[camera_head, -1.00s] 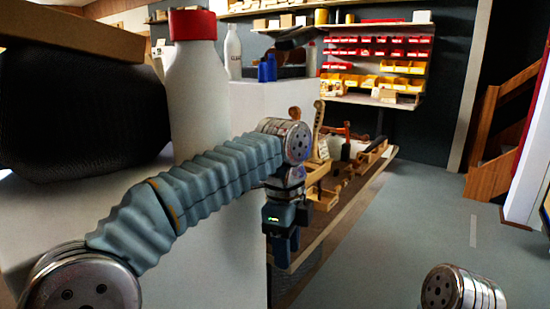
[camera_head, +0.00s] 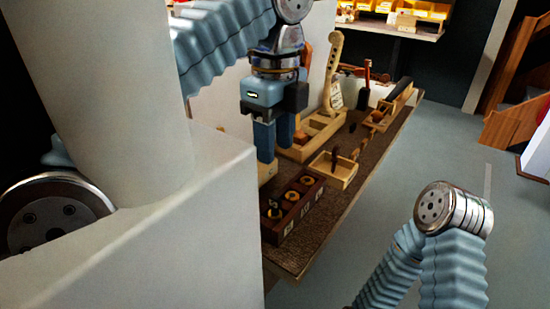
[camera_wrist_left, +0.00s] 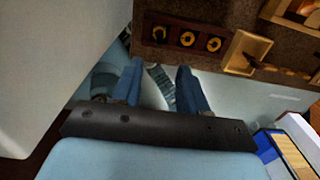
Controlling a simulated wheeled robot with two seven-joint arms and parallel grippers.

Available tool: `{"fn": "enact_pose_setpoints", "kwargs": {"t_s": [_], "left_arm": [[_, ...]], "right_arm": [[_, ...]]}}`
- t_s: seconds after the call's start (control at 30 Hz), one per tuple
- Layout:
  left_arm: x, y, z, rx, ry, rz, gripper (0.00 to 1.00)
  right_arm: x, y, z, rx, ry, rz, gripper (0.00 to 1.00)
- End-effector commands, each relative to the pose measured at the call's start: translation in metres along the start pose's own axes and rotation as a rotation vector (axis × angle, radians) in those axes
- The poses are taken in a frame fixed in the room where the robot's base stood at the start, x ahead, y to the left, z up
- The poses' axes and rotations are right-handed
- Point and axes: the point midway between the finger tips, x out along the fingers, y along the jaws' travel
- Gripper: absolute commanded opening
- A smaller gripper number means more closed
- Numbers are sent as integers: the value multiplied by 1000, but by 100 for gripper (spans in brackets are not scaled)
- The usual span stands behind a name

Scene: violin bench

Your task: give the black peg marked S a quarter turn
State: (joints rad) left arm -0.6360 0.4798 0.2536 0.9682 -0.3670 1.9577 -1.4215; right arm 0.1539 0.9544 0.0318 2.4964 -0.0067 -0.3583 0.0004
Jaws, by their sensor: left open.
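A dark wooden block (camera_head: 268,232) with a row of brass-ringed holes sits on the near end of the bench. White tags on its front face are too small to read. A black peg (camera_head: 273,210) stands in its nearest hole; the peg (camera_wrist_left: 159,32) also shows in the left wrist view, at the left of the row. I cannot make out an S. My left gripper (camera_head: 265,150) points down, open and empty, behind and above the block. In the left wrist view its fingers (camera_wrist_left: 157,78) are apart, with the block beyond them. My right gripper is out of view.
A light wooden tray (camera_head: 345,180) with dark pegs sits beyond the block. A wooden stand with a violin neck (camera_head: 333,70) and another tray (camera_head: 378,121) lie farther along the bench. A large white surface (camera_head: 190,255) fills the near left.

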Motion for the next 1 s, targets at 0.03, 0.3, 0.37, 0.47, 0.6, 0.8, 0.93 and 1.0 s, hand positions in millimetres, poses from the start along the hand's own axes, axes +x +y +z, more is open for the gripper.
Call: {"fn": "enact_pose_setpoints", "kwargs": {"t_s": [0.03, 0.3, 0.37, 0.47, 0.6, 0.8, 0.93, 1.0], "left_arm": [[6, 1, 1, -1, -1, 3, 43], [68, 1, 1, -3, 0, 5, 43], [80, 2, 1, -3, 1, 4, 43], [99, 1, 0, -2, 1, 3, 43], [118, 1, 0, -2, 1, 3, 43], [128, 1, 0, -3, 1, 0, 43], [129, 0, 0, -3, 1, 0, 43], [129, 0, 0, -3, 1, 0, 43]], "right_arm": [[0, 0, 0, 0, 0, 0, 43], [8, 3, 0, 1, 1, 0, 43], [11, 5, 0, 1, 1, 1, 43], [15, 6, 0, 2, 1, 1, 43], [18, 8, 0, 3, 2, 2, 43], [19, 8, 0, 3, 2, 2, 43], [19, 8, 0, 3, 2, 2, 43], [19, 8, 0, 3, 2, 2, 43]]}}
